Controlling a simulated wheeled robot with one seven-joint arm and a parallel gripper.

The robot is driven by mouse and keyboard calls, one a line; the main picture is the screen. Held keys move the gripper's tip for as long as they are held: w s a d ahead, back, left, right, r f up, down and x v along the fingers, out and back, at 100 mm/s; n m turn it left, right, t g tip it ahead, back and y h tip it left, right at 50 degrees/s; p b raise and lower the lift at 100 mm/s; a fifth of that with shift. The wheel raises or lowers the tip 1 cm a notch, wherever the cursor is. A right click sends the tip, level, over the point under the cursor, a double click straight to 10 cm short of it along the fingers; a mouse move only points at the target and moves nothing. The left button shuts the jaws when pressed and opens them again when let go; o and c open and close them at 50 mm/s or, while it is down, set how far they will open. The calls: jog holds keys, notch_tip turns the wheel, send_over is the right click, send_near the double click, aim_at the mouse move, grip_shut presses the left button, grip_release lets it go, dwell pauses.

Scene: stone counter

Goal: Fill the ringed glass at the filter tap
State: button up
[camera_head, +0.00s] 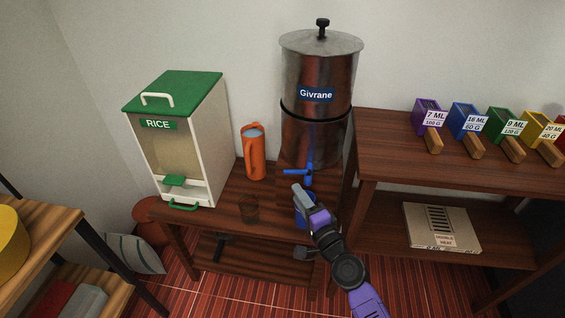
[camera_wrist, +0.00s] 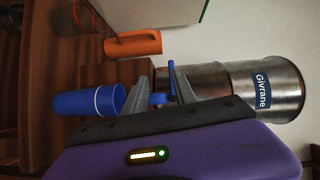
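The ringed glass is a blue cup with a pale ring near its rim. In the wrist view the glass (camera_wrist: 88,103) stands upright below the tap, its mouth facing the spout. In the head view the glass (camera_head: 299,216) is partly hidden behind my gripper. The blue filter tap (camera_head: 297,172) is on the front of the steel Givrane filter (camera_head: 318,85). The tap (camera_wrist: 158,99) also shows between my fingers in the wrist view. My gripper (camera_head: 298,190) is open, with its fingers (camera_wrist: 162,92) apart around the tap area. Contact with the tap cannot be told.
An orange jug (camera_head: 254,155) stands left of the filter, and a clear dark glass (camera_head: 249,208) stands in front of it. A rice dispenser (camera_head: 172,140) is at the left. The right shelf (camera_head: 385,150) holds several coloured scoop boxes (camera_head: 466,120).

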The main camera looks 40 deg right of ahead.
aim_at(290, 170)
jog(key=shift+m, duration=0.8)
jog(key=w+d+r, duration=0.2)
jog(key=w, duration=0.1)
jog(key=shift+w+d, duration=0.2)
jog(key=shift+d, duration=0.05)
jog(key=x, duration=0.7)
jog(key=shift+w+r, duration=0.1)
jog(key=shift+w, duration=0.1)
grip_shut()
